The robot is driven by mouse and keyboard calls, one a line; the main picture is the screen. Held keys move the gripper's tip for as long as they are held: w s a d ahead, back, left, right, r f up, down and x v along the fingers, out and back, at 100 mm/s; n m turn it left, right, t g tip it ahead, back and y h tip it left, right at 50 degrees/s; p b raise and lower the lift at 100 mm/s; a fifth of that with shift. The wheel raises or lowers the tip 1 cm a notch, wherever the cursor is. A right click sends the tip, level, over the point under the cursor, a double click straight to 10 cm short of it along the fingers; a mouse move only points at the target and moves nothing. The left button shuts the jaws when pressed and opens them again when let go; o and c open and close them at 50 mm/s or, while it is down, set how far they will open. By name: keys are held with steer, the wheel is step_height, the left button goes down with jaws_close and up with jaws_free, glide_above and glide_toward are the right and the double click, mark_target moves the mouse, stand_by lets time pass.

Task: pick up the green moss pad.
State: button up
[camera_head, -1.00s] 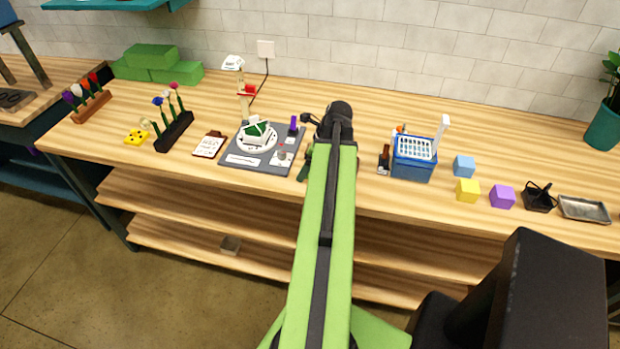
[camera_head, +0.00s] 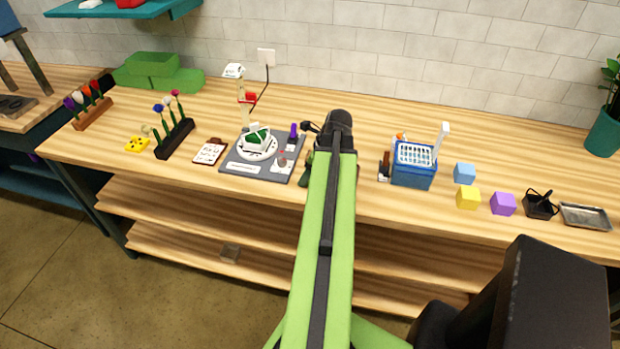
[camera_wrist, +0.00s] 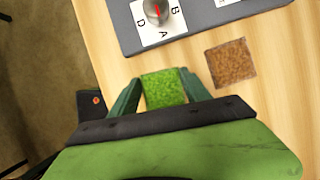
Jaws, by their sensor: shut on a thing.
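The green moss pad (camera_wrist: 164,89) is a small square of bright green, textured material. In the wrist view it sits between the two dark green fingers of my gripper (camera_wrist: 157,96), which are shut on it. The wooden worktop shows around it; I cannot tell whether the pad touches the worktop or is lifted. In the head view my green arm hides the pad and most of the gripper (camera_head: 309,165).
A brown square pad (camera_wrist: 231,63) lies close to the right. A grey board (camera_head: 240,171) with a dial (camera_wrist: 157,10) lies beyond. A blue basket (camera_head: 413,170) stands right of my arm; coloured cubes (camera_head: 467,198) lie farther right. The worktop's front edge is close.

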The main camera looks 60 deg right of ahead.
steer(key=shift+r, duration=0.15)
step_height(320, 180, up, 5)
steer(key=p, duration=0.5)
steer(key=s+r+p, duration=0.2)
steer(key=s, duration=0.1)
steer(key=s+d+r+p, duration=0.1)
steer(key=s+r+p, duration=0.1)
steer(key=s, duration=0.2)
steer(key=s+d+r+p, duration=0.1)
steer(key=s+r+p, duration=0.1)
steer(key=s, duration=0.2)
steer(key=shift+s, duration=0.2)
step_height(320, 180, down, 5)
steer(key=b, duration=0.5)
steer(key=shift+f, duration=0.1)
steer(key=shift+r+p, duration=0.25)
steer(key=shift+p, duration=0.05)
steer(key=shift+r, duration=0.1)
